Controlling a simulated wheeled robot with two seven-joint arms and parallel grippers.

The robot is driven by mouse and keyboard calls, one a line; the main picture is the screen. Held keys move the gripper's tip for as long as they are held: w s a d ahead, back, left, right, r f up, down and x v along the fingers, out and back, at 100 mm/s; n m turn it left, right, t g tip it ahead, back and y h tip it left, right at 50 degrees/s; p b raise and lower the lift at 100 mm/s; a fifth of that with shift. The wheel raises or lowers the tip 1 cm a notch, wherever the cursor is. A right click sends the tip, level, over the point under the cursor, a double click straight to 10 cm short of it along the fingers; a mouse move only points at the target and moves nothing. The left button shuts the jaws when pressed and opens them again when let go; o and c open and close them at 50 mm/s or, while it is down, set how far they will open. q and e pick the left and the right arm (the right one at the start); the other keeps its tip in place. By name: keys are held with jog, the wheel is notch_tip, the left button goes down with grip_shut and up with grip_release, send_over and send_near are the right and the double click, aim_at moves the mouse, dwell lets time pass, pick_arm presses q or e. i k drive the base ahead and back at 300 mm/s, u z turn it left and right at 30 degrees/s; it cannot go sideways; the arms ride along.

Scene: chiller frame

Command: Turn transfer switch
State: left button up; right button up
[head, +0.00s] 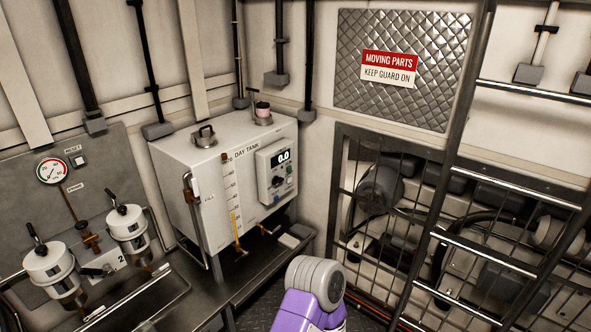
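A white box labelled DAY TANK (225,190) stands in the back corner. On its front a grey control box (275,171) has a display reading 0.0 and small knobs or buttons below it. Between two white-topped filter canisters (46,262) on the left, a small plate with a lever (98,268) carries the number 2. No part is legibly labelled as the transfer switch, so I cannot tell which it is. A purple and grey link of my arm shows at the bottom centre. Neither gripper is in view.
A gauge (52,170) and a reset button are on the left panel. A dark ladder (447,180) and a barred guard (400,240) over machinery occupy the right. A dark bench (250,268) runs under the tank. Some dark floor shows at the bottom centre.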

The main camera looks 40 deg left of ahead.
aim_at(276, 180)
jog(key=u, duration=0.8)
jog(key=i, duration=1.25)
jog(key=u, duration=1.25)
